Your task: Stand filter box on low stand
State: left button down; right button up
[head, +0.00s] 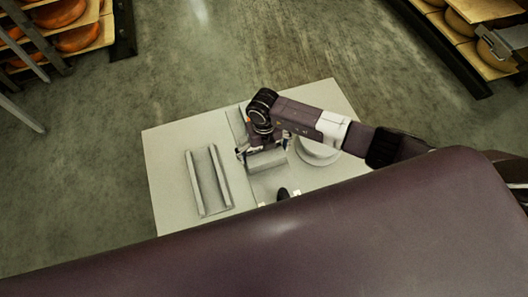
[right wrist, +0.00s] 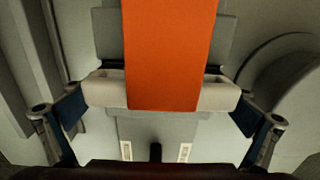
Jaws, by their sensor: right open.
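An orange piece, apparently the filter box (right wrist: 170,50), runs down the middle of the right wrist view between my fingers. It overlaps a pale bar-like block (right wrist: 104,90); whether they are one body or two, I cannot tell. The pale block also shows in the head view (head: 268,163) under the gripper, which hides most of the orange. My right gripper (head: 263,149) is open, its fingers with blue pads on either side of the block, apparently apart from it. Which grey piece is the low stand is unclear. My left gripper is out of view.
A grey channel-shaped holder (head: 196,182) lies on the left of the pale table (head: 165,150). A round pale piece (head: 318,154) stands right of the gripper. A small dark object (head: 283,193) sits near the table's front. Cheese shelves (head: 95,40) stand beyond open floor.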

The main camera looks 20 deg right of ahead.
aim_at(264, 152)
notch_tip(264, 152, up, 12)
jog(key=shift+b, duration=0.4)
dwell(0.6)
